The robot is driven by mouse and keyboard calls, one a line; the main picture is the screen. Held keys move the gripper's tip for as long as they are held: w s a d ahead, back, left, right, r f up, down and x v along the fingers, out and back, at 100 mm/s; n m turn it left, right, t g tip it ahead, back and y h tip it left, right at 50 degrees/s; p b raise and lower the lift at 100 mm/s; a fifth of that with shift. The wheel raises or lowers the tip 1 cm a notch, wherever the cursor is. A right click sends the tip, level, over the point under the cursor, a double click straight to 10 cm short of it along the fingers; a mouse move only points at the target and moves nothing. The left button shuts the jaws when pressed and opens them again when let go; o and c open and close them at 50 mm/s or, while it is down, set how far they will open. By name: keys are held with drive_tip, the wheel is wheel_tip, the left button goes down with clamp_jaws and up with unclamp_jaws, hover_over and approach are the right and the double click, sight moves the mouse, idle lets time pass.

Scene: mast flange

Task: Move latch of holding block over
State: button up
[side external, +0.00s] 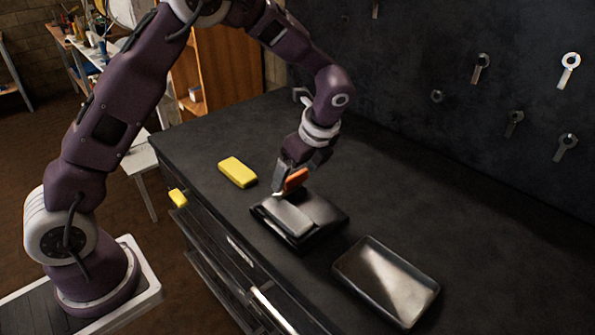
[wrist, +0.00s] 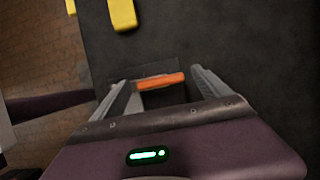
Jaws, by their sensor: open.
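The holding block (side external: 323,220) is a dark block with a grey plate (side external: 287,215) on top, standing on the black bench. An orange latch (side external: 295,179) stands up at its far end. My gripper (side external: 285,190) is down at the block, right beside the latch. In the wrist view the orange latch (wrist: 161,81) lies across the space between the two fingers of my gripper (wrist: 164,88), which are apart. I cannot tell whether a finger touches it. Most of the block is hidden in the wrist view.
A yellow block (side external: 238,172) lies on the bench left of the holding block. Another yellow piece (side external: 178,198) is at the bench's front edge. An empty metal tray (side external: 387,280) lies to the right. Wrenches (side external: 567,72) hang on the back wall. The bench (side external: 440,215) behind is clear.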

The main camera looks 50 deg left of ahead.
drive_tip(key=shift+c, duration=0.5)
drive_tip(key=c, duration=1.3)
drive_tip(key=shift+o, duration=0.2)
drive_tip(key=n, duration=0.2)
drive_tip(key=n+g, duration=0.1)
drive_tip(key=n, duration=0.1)
drive_tip(key=shift+w+g, duration=0.15)
drive_tip(key=shift+g, duration=0.15)
drive_tip(key=n+g+h, duration=0.1)
drive_tip(key=n, duration=0.3)
drive_tip(key=shift+w+a+n, duration=0.1)
drive_tip(key=shift+n, duration=0.2)
drive_tip(key=n+g+h, duration=0.1)
drive_tip(key=n, duration=0.3)
drive_tip(key=shift+h, duration=0.4)
drive_tip(key=n+h, duration=0.1)
drive_tip(key=n, duration=0.4)
drive_tip(key=shift+w+a+g+h, duration=0.1)
drive_tip(key=shift+a+g+h, duration=0.1)
drive_tip(key=shift+g+h, duration=0.2)
drive_tip(key=shift+n, duration=0.3)
